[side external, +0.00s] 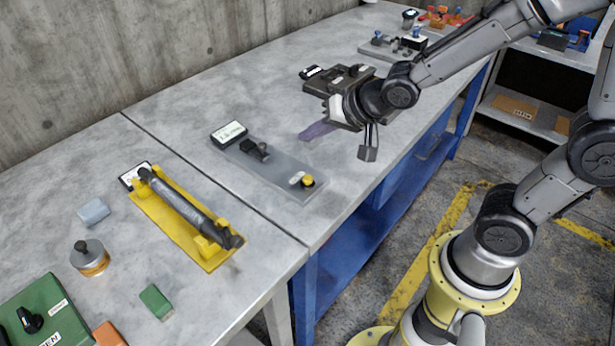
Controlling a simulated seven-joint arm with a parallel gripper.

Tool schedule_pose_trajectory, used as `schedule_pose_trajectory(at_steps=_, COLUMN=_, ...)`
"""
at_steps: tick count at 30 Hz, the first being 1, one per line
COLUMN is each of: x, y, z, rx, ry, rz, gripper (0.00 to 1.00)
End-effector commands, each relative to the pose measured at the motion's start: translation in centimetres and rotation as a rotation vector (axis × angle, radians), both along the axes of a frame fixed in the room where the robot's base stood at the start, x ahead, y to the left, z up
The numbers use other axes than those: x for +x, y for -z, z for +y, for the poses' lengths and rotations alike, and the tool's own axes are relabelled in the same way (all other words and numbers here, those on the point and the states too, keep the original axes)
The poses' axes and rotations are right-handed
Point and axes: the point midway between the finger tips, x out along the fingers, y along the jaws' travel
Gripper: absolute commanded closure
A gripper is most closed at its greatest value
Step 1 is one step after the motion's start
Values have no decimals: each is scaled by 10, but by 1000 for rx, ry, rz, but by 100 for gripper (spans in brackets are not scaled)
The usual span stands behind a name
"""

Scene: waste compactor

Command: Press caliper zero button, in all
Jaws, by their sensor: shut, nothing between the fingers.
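A grey plate (285,175) lies on the bench with a digital readout (228,133) at its far left end, a black fitting (255,150) and a yellow round button (307,181) near its front end. I cannot tell for sure whether this is the caliper. A dark metal block (345,78) stands behind it to the right, with another small readout (311,71) beside it. My gripper (368,153) is shut and empty, pointing down beside that block, right of the grey plate and apart from the yellow button. My wrist hides part of the block.
A yellow cradle (205,250) holds a dark cylindrical tool (185,205) at the left. Several small blocks, a round weight (90,258) and a green box (45,315) lie nearer left. More fixtures (395,45) stand at the far end. Bare bench (240,95) lies behind the plate.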

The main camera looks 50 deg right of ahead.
Motion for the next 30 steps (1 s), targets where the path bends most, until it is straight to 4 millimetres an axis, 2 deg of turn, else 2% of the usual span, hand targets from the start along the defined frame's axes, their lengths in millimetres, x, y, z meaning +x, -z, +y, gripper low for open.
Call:
schedule_pose_trajectory(at_steps=8, x=0, y=10, z=0, rx=2, ry=0, rz=2, gripper=100)
schedule_pose_trajectory(at_steps=21, x=-1, y=66, z=-1, rx=-2, ry=1, rz=6, gripper=100)
schedule_pose_trajectory(at_steps=30, x=0, y=86, z=-1, rx=-1, ry=1, rz=1, gripper=100)
